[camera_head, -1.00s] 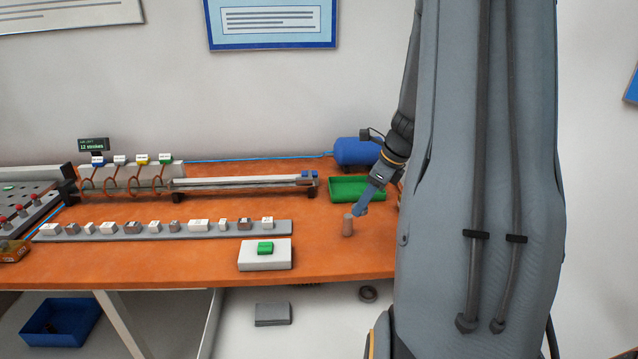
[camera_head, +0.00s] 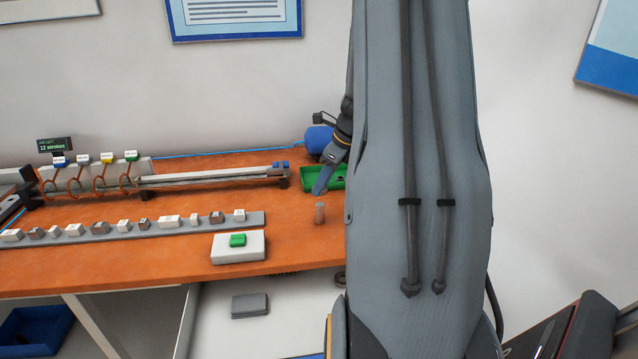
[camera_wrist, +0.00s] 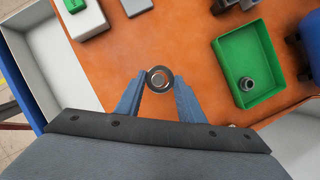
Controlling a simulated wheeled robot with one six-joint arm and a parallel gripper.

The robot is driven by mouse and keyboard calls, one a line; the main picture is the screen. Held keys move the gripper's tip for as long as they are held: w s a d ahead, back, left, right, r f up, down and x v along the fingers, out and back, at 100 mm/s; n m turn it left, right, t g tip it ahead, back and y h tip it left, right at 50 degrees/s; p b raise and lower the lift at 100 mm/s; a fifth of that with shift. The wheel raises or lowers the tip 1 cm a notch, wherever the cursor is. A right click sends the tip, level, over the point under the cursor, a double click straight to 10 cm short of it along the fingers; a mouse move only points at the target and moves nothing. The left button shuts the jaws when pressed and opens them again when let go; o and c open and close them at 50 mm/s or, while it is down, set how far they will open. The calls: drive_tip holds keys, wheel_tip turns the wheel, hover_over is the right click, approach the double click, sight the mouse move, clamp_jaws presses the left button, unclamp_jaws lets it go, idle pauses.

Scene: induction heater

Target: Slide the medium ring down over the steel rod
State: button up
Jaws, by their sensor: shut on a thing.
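The steel rod (camera_head: 320,214) appears as a short grey-pink upright post on the orange bench, in front of the green tray. My gripper (camera_head: 319,192) is just above the rod's top in the head view, its blue fingers pointing down. In the wrist view my gripper (camera_wrist: 159,80) is shut on a dark-rimmed metal ring (camera_wrist: 149,77), held between the fingertips. A round grey end, seemingly the rod's top (camera_wrist: 159,80), shows inside the ring's hole. Whether the ring is around the rod or just above it, I cannot tell. The ring cannot be made out in the head view.
The green tray (camera_wrist: 219,53) is close by, with another ring (camera_wrist: 247,84) in it. A white box with a green button (camera_head: 238,241) sits at the bench's front edge. A grey strip (camera_head: 256,220) carries several small blocks. A blue cylinder (camera_head: 318,138) stands behind.

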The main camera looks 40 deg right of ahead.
sight(325, 193)
drive_tip(key=shift+f+b, duration=1.6)
drive_tip(key=shift+f, duration=0.05)
drive_tip(key=shift+f+b, duration=0.3)
drive_tip(key=shift+f, duration=0.6)
drive_tip(key=o, duration=1.2)
drive_tip(key=v, duration=0.7)
drive_tip(key=shift+s+r+b, duration=0.2)
drive_tip(key=shift+r+b, duration=0.15)
drive_tip(key=shift+b, duration=0.1)
drive_tip(key=shift+d, duration=0.1)
